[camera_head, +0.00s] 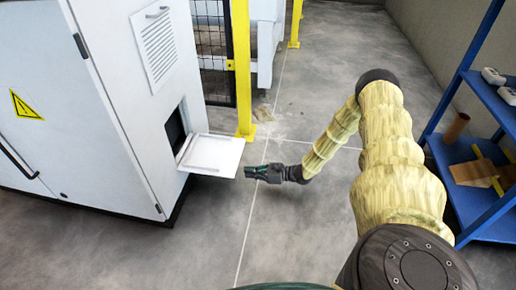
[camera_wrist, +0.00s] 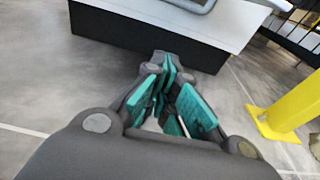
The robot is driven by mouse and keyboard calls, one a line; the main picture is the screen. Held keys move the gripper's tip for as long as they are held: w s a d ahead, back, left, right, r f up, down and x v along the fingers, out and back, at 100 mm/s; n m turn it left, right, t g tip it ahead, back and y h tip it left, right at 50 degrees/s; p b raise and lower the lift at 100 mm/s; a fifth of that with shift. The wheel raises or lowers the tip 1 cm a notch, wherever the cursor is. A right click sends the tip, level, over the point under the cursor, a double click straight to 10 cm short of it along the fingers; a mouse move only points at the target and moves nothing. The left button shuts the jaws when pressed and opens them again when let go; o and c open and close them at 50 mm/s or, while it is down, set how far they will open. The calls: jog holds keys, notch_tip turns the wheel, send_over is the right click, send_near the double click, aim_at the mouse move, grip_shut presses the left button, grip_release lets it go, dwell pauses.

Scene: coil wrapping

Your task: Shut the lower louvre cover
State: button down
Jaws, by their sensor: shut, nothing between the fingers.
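The lower louvre cover (camera_head: 212,155) is a white panel standing open on the side of the white cabinet (camera_head: 130,90). It sticks out nearly level from a dark opening (camera_head: 175,130) in the cabinet wall. My gripper (camera_head: 249,172) is shut and empty, just right of the cover's outer edge and apart from it in the head view. In the wrist view my gripper's green-padded fingers (camera_wrist: 166,62) are together. A white panel with a grey handle-like bar, likely the cover, shows at the top (camera_wrist: 190,12); its contact with the fingers cannot be told.
The upper louvre panel (camera_head: 155,45) is flat against the cabinet wall. A yellow post (camera_head: 242,70) with a mesh fence (camera_head: 212,50) stands behind the cover. A blue shelf (camera_head: 475,190) is at the right. The floor beneath my gripper is clear.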

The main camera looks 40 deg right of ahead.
jog(key=shift+w+a+r+b, duration=0.6)
jog(key=shift+w+r+b, duration=0.05)
jog(key=shift+r, duration=0.15)
jog(key=shift+w+a+r+b, duration=0.55)
jog(key=shift+w+r+b, duration=0.1)
jog(key=shift+r, duration=0.15)
jog(key=shift+r, duration=0.15)
